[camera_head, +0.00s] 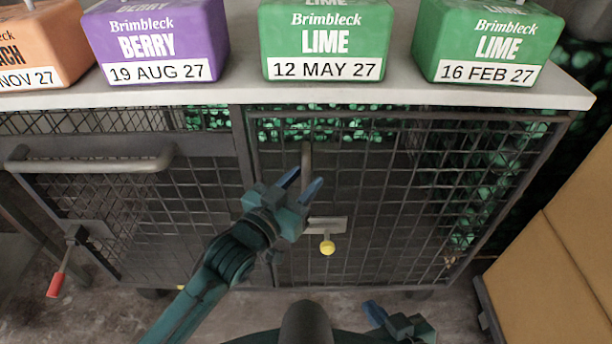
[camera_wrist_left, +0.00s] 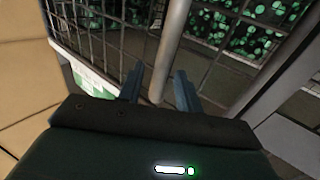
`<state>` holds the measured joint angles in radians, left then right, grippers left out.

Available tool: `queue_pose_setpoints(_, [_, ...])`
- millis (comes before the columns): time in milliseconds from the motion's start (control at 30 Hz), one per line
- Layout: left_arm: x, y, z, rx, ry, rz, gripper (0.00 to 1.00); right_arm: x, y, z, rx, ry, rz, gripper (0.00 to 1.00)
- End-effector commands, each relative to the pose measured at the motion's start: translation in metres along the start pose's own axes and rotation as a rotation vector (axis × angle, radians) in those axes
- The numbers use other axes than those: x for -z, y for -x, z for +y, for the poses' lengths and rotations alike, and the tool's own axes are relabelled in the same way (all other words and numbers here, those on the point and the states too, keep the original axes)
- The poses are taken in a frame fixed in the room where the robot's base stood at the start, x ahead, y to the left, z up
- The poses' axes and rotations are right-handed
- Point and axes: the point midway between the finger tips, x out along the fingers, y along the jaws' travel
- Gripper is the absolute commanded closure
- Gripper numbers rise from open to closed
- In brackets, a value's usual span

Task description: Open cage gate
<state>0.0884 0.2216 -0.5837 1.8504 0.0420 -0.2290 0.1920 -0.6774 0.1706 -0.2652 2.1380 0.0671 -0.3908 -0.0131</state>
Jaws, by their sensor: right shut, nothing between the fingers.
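The cage gate (camera_head: 400,200) is a dark mesh door under the grey counter, and it looks closed. Its upright bar handle (camera_head: 306,160) is near the gate's left side and also shows as a grey bar in the left wrist view (camera_wrist_left: 170,50). A latch plate (camera_head: 336,223) with a yellow knob (camera_head: 327,247) sits below the handle. My left gripper (camera_head: 301,184) is open at the handle. In the left wrist view its fingers (camera_wrist_left: 160,88) stand apart on either side of the bar; contact cannot be told. My right gripper (camera_head: 385,317) is shut and empty, low in front.
A second mesh panel (camera_head: 150,215) on the left has a horizontal handle (camera_head: 90,160) and a red-handled lever (camera_head: 55,285). Several tubs, such as the purple one (camera_head: 155,40), stand on the counter (camera_head: 240,92). Tan boxes (camera_head: 550,270) stand close on the right.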

Motion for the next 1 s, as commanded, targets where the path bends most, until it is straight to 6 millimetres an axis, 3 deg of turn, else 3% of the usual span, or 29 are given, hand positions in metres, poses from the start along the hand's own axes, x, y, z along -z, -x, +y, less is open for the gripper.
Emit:
queue_pose_setpoints(200, [0.000,-0.015,0.000,0.000,0.000,0.000,0.65,0.000,0.000,0.002,-0.004,0.003,0.000,1.00])
queue_pose_setpoints(467, [0.000,-0.016,0.000,0.000,0.000,0.000,0.65,0.000,0.001,0.004,-0.003,0.011,-0.001,1.00])
queue_pose_setpoints(900, [0.000,-0.016,0.000,0.000,0.000,0.000,1.00,0.002,0.001,0.004,-0.002,0.013,0.002,1.00])
queue_pose_setpoints(1000, [0.000,-0.016,0.000,0.000,0.000,-0.001,1.00,0.002,0.001,0.003,-0.001,0.013,0.002,1.00])
